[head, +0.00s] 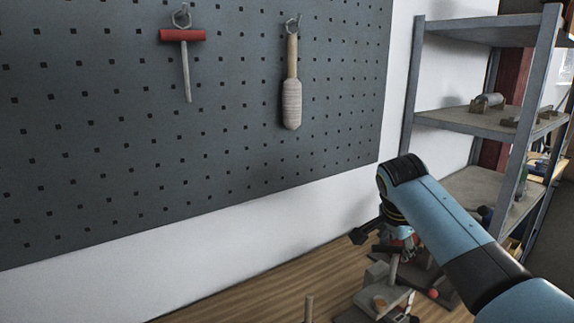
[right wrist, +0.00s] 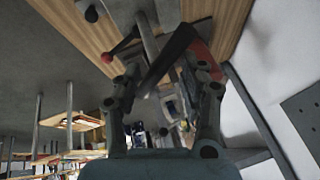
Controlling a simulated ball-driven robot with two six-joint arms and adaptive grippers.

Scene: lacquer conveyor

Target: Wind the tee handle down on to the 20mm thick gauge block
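My right gripper (head: 385,240) hangs over the far part of the wooden bench, above a metal fixture (head: 378,300). In the right wrist view its two fingers (right wrist: 165,85) stand well apart. A dark bar (right wrist: 170,60) runs slantwise between and beyond them; I cannot tell whether it is the tee handle. A red part (right wrist: 203,52) shows beside the right finger. A red ball knob (head: 433,293) sits at the fixture's right and also shows in the right wrist view (right wrist: 107,58). I cannot single out the gauge block among the grey pieces. My left gripper is out of view.
A grey pegboard (head: 120,130) holds a red-topped tee tool (head: 183,36) and a wooden-handled paddle (head: 292,100). A metal shelf rack (head: 478,118) stands behind my right arm. A short wooden peg (head: 309,308) rises at the bench front.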

